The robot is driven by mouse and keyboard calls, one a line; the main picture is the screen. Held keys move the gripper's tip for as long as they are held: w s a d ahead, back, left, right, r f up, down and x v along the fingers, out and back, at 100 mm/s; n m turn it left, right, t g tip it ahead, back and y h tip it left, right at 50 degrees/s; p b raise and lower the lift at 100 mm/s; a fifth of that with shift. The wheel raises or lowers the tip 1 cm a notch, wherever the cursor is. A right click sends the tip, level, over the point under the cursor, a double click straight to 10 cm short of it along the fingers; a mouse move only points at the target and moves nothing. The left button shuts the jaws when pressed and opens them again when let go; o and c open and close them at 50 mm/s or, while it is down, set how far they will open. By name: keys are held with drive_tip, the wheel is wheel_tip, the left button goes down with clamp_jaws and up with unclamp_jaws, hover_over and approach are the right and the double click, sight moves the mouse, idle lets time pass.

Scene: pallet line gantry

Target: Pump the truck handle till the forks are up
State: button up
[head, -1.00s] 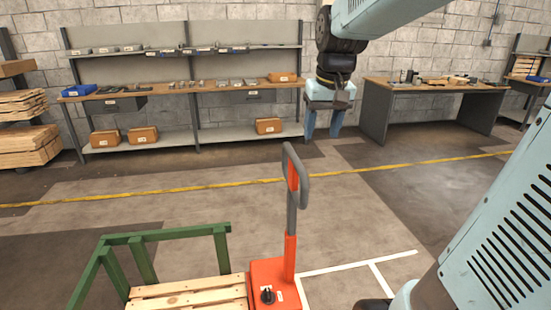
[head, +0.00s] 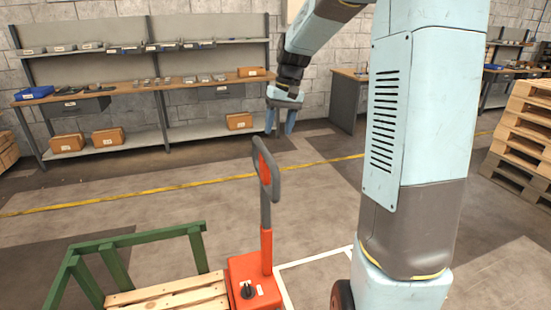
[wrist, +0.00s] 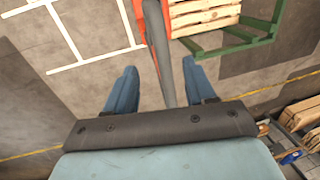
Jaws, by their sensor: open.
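The pallet truck's handle (head: 266,175) stands nearly upright from its orange-red base (head: 254,280), with a grey loop grip at its top. My gripper (head: 280,128) hangs fingers down, open and empty, just above and right of the loop in the head view. In the wrist view the handle (wrist: 157,45) runs between the two blue fingers (wrist: 157,88) in the picture. I cannot tell whether its top is between them in depth. The truck's forks are hidden under the wooden pallet (head: 170,293).
A workbench with shelves (head: 150,90) lines the back wall. A desk (head: 345,100) is at the back and stacked pallets (head: 525,140) stand at the right. White lines mark the floor; a yellow line (head: 180,186) crosses it.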

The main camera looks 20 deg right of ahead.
sight(272, 159)
drive_tip(key=f, duration=0.3)
drive_tip(key=a+f, duration=0.1)
drive_tip(key=f, duration=0.3)
drive_tip(key=a+f, duration=0.1)
drive_tip(key=f, duration=0.2)
drive_tip(key=shift+a+f, duration=0.1)
drive_tip(key=shift+f, duration=0.25)
